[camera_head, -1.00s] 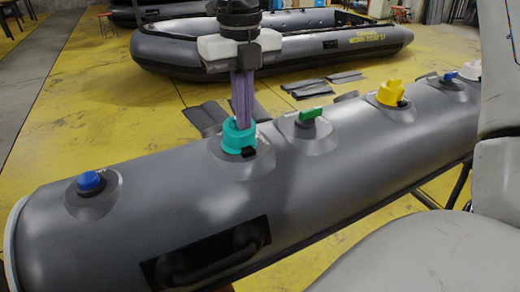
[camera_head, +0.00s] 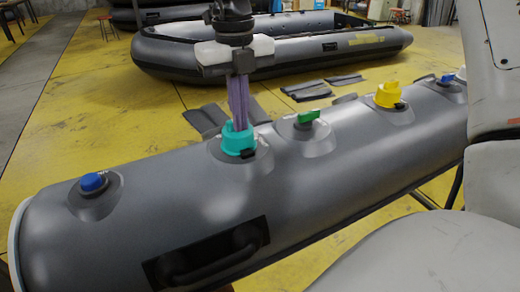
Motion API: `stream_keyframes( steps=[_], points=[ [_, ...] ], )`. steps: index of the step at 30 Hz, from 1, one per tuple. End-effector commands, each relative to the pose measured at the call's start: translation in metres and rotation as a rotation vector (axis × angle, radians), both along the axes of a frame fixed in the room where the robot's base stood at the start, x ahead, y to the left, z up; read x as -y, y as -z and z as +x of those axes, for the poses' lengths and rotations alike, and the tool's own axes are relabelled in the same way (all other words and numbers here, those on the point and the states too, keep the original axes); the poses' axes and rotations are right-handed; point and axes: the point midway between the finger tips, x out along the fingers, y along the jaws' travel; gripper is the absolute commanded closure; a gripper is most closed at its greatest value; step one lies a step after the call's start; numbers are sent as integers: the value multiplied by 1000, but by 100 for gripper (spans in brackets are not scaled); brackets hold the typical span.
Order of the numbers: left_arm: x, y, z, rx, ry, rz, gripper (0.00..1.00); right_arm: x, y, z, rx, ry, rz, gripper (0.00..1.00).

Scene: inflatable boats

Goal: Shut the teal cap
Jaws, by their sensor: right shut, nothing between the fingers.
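The teal cap (camera_head: 237,142) sits on a valve on top of the grey boat tube (camera_head: 330,195), left of the middle of the view. My right gripper (camera_head: 239,124) points straight down with its purple fingers together. Its fingertips reach the top of the teal cap or just inside its rim; I cannot tell whether they touch it. The fingers are shut with nothing between them. The cap's far side is partly hidden by the fingers. My left gripper does not show.
Along the same tube are a blue cap (camera_head: 93,182), a green cap (camera_head: 308,117), a yellow cap (camera_head: 388,94) and another blue cap (camera_head: 449,78). A black handle (camera_head: 207,257) is on the tube's near side. Another inflatable boat (camera_head: 180,50) lies behind on the yellow floor.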

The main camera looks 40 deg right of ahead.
Motion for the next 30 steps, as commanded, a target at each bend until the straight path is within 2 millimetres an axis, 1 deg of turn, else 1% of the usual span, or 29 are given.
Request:
stream_keyframes(
  steps=[1, 9, 18, 21, 30],
  points=[
    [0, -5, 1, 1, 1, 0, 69, 6, -7, 11, 40, 6, -10, 100],
    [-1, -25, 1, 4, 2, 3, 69, 4, -41, 12, 51, 3, -10, 100],
    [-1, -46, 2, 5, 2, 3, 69, 3, -68, 10, 41, 2, -8, 100],
    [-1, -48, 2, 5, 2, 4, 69, 3, -71, 9, 38, 2, -7, 100],
    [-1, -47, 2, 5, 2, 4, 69, 3, -69, 8, 34, 2, -6, 100]
  ],
)
